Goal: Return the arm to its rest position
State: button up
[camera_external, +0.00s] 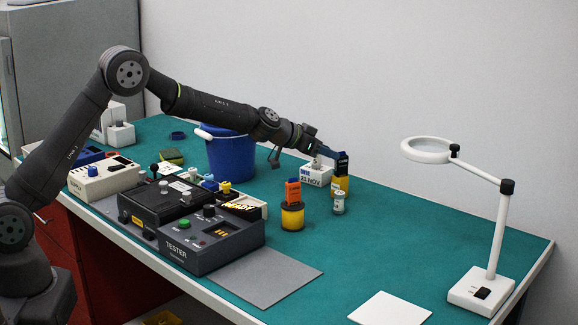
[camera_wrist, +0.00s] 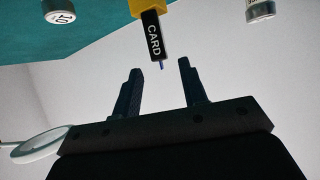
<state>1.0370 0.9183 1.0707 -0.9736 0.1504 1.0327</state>
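My gripper (camera_external: 328,153) reaches out over the back of the green bench, its fingers beside the top of a black card. In the wrist view my gripper (camera_wrist: 160,66) has its two fingers well apart, with nothing held between them. The black card (camera_wrist: 153,35), marked CARD, stands in a yellow holder (camera_wrist: 149,5), and its free end is just ahead of the fingertip gap. In the external view the card (camera_external: 342,164) sits upright in the yellow holder (camera_external: 342,185). My arm is stretched out from the left.
A blue bucket (camera_external: 228,152) is under my forearm. The tester (camera_external: 210,245) and magnifier lamp (camera_external: 482,290) flank open bench.

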aim_at(345, 156)
jog(key=v, duration=0.5)
jog(key=x, duration=1.2)
jog(key=shift+w+d+f, duration=0.1)
jog(key=shift+d+f, duration=0.05)
jog(key=shift+d, duration=0.15)
jog(key=r, duration=0.2)
jog(key=s+r, duration=0.1)
jog(key=r, duration=0.1)
jog(key=shift+r, duration=0.35)
jog(key=s+r, duration=0.6)
jog(key=s, duration=0.4)
jog(key=w+a+r+n+t+y, duration=0.1)
jog(key=w+a+n+t, duration=0.1)
jog(key=w+a, duration=0.9)
jog(key=w+a+n+t+y, duration=0.2)
jog(key=w+a, duration=1)
jog(key=a, duration=0.7)
jog(key=shift+w+r+n, duration=0.25)
jog(key=shift+r+n, duration=0.15)
jog(key=s+d+m+g+h, duration=0.1)
jog(key=s+d, duration=0.4)
jog(key=d, duration=0.4)
jog(key=s+d+m+g+h, duration=0.1)
jog(key=s+d, duration=0.5)
jog(key=d, duration=0.3)
jog(key=shift+s+f+m, duration=0.25)
jog(key=shift+f+m, duration=0.05)
jog(key=shift+m, duration=0.1)
jog(key=shift+w, duration=0.1)
